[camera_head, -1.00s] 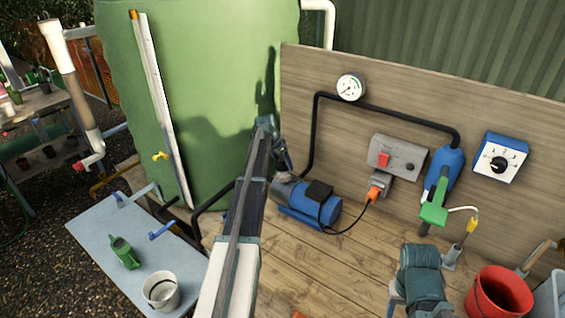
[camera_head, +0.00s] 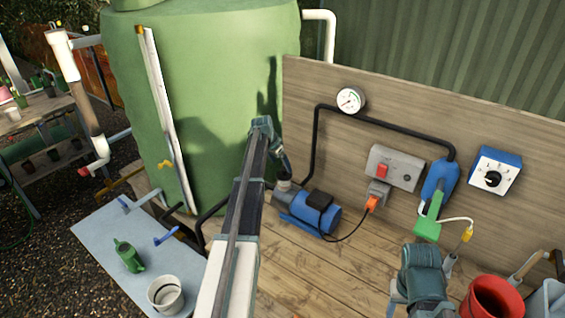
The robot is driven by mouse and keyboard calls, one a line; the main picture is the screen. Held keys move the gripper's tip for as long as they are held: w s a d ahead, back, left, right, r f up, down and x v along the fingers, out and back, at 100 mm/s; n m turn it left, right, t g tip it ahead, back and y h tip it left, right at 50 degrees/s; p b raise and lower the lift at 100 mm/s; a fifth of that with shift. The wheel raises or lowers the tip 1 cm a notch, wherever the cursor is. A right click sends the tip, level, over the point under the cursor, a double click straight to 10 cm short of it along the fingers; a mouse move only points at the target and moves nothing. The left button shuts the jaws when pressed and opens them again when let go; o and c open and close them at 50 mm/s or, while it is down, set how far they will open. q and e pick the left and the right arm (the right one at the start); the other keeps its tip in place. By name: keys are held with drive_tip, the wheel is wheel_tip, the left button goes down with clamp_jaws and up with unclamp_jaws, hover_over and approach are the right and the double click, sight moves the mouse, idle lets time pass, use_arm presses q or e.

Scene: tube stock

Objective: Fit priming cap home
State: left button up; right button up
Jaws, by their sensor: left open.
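The blue pump (camera_head: 318,212) stands on the wooden bench against the board. A small pale grey fitting (camera_head: 284,186) sits on top of its left end. My left gripper (camera_head: 286,172) points down just above this fitting and is open. I cannot tell whether it touches the fitting. The gripper is small and partly hidden by its own wrist. I cannot make out a priming cap as a separate thing. My right gripper does not show; a teal joint of my right arm stands at the lower right.
A grey box with a red switch (camera_head: 396,168), a gauge (camera_head: 351,99) and a blue dial box (camera_head: 495,171) are on the board. A red bucket (camera_head: 492,300) stands at right. A green tank (camera_head: 215,100) rises behind the arm. The bench (camera_head: 300,275) before the pump is clear.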

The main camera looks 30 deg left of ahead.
use_arm(q)
drive_tip(key=p+v, duration=0.6)
drive_tip(key=v, duration=0.2)
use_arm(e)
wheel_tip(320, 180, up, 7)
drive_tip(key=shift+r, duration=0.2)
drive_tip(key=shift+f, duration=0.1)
